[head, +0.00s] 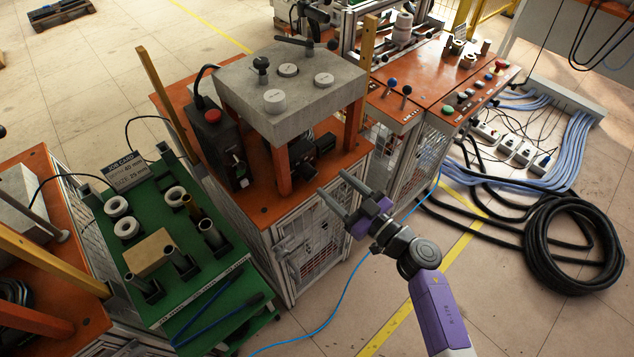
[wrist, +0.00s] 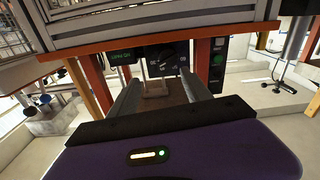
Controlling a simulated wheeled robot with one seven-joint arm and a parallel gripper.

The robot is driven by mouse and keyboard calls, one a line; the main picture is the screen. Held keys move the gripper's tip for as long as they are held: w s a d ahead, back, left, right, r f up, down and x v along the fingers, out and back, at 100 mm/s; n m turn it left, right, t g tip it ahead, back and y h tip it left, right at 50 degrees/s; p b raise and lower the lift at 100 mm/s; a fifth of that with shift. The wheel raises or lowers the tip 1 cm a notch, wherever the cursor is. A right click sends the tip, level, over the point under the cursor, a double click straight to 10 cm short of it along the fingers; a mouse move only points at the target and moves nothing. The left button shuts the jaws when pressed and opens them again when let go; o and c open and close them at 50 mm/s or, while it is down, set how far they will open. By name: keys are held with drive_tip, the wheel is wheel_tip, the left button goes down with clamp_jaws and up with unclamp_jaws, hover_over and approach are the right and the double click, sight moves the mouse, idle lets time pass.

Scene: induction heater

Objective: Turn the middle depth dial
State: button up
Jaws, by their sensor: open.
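A grey block top (head: 331,93) stands on orange legs over an orange-topped station. On it are three pale round pieces that look like dials: a front one (head: 275,98), a rear one (head: 288,70) and a right one (head: 324,79). I cannot read any labels, so I cannot tell which is the middle depth dial. My gripper (head: 332,182) is open and empty, low in front of the station, apart from these pieces. In the wrist view, which looks tilted over, my fingers (wrist: 160,88) point toward a dark device (wrist: 168,60) under the block.
A black box with a red button (head: 213,117) stands left of the block. A green table (head: 112,247) with rings and tubes is at the left. The orange bench (head: 436,68) behind carries levers and buttons. Coiled black cable (head: 560,243) lies on the floor at right.

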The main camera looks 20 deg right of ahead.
sight(314, 177)
drive_tip(key=shift+m+y, duration=0.3)
drive_tip(key=shift+m, duration=0.2)
drive_tip(key=w+a, duration=0.1)
drive_tip(key=w, duration=0.1)
drive_tip(key=w+a+f, duration=0.1)
drive_tip(key=w, duration=0.1)
drive_tip(key=w+a, duration=0.2)
drive_tip(key=shift+w+f, duration=0.15)
drive_tip(key=shift+w, duration=0.15)
drive_tip(key=shift+d, duration=0.1)
clamp_jaws()
